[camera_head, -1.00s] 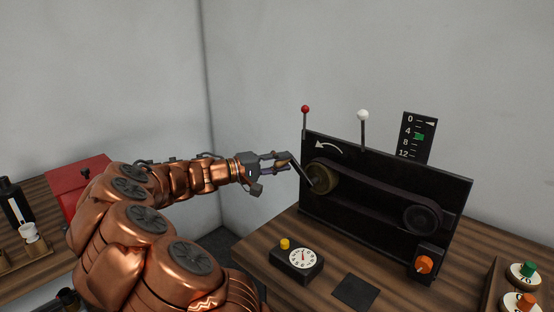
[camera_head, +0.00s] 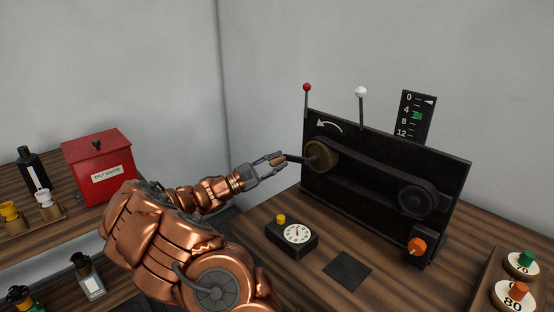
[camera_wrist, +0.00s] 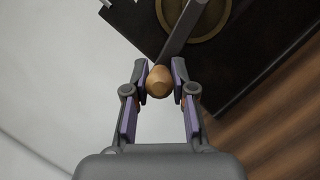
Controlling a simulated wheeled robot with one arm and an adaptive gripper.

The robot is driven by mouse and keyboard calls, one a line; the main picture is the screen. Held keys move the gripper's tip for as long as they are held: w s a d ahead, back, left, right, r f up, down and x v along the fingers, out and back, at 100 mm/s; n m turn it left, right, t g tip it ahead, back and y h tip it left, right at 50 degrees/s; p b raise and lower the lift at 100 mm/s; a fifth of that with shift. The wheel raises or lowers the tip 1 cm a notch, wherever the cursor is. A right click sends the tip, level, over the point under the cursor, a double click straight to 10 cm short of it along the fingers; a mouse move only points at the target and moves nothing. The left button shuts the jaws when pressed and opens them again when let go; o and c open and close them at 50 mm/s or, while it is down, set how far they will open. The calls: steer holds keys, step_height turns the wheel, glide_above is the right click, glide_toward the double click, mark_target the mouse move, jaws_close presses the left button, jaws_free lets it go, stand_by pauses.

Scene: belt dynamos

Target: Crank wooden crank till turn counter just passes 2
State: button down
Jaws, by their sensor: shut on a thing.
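The crank has a dark bar (camera_head: 296,158) running left from the brass-coloured hub (camera_head: 320,155) on the black belt machine (camera_head: 375,185). Its wooden knob (camera_wrist: 160,82) sits between my fingers in the wrist view. My gripper (camera_head: 272,163) is shut on this knob, left of the hub, with the crank bar roughly level. A black upright scale (camera_head: 414,118) marked 0, 4, 8, 12 stands behind the machine, with a white pointer near 0 and a green mark just below 4. I cannot tell whether this scale is the turn counter.
A black box with a white dial (camera_head: 297,233) and yellow button stands in front of the machine, beside a dark square pad (camera_head: 347,271). An orange knob (camera_head: 417,246) is at the machine's lower right. A red waste box (camera_head: 97,165) stands at left.

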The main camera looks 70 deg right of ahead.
steer(key=s+a+f+n+b, duration=0.1)
steer(key=s+a+f+b, duration=0.1)
steer(key=s+f+b, duration=0.2)
steer(key=shift+s+f+n+h+b, duration=0.15)
steer(key=shift+f+n+h+b, duration=0.2)
steer(key=shift+f+b, duration=0.5)
stand_by(0.4)
steer(key=c, duration=1)
jaws_free()
steer(key=shift+o, duration=0.2)
steer(key=shift+a+f, duration=0.1)
steer(key=v, duration=1.2)
steer(key=shift+s, duration=0.1)
